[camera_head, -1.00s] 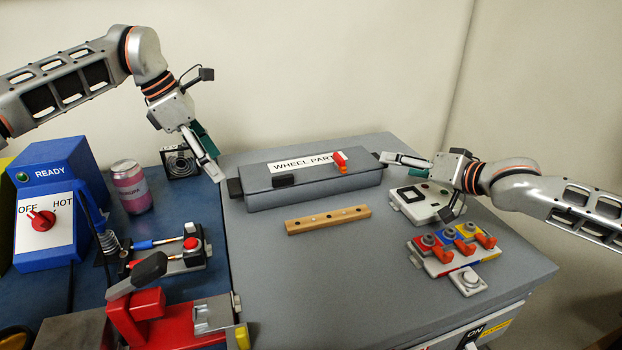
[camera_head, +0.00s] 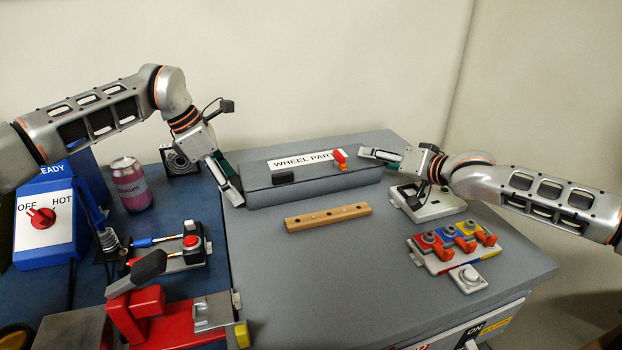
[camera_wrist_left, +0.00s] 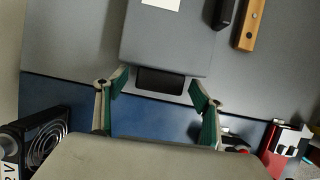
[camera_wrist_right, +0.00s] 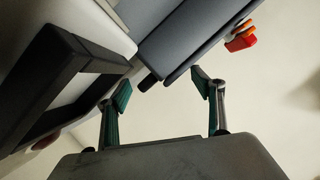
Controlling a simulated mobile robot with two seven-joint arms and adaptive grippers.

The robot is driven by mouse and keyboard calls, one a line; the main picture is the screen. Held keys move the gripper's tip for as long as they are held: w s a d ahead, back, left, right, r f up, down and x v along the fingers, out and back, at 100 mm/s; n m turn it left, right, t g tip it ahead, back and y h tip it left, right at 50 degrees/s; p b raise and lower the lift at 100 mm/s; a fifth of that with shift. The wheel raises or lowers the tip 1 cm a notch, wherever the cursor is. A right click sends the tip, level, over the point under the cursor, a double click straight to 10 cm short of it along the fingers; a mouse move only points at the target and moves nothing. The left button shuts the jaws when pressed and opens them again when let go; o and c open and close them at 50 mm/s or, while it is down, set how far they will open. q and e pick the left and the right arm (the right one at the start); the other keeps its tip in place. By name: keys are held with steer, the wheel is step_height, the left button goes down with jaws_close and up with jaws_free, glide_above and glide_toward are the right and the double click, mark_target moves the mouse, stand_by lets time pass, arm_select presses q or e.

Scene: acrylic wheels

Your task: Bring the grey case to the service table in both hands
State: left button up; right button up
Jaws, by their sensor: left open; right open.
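The grey case (camera_head: 318,182), labelled "WHEEL PART", lies on the grey table top against the back. A black handle (camera_wrist_left: 161,80) sticks out of its left end. My left gripper (camera_head: 231,184) is at that end, open, with its fingers on either side of the handle and apart from it in the left wrist view (camera_wrist_left: 160,92). My right gripper (camera_head: 376,155) is open at the case's right end. In the right wrist view the case (camera_wrist_right: 190,40) and a dark end handle (camera_wrist_right: 148,82) lie just beyond the open fingers. I cannot tell which table is the service table.
A wooden bar (camera_head: 327,217) lies in front of the case. A white device (camera_head: 432,203) sits close beside my right gripper. A block with coloured clamps (camera_head: 452,247) is at the right. A pink can (camera_head: 131,184) and a fan (camera_head: 180,161) stand on the blue table.

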arm_select(q)
steer(key=c, duration=1.6)
arm_select(e)
steer(key=c, duration=1.6)
arm_select(q)
jaws_close()
arm_select(e)
steer(key=shift+f, duration=0.1)
jaws_close()
steer(key=shift+f, duration=0.1)
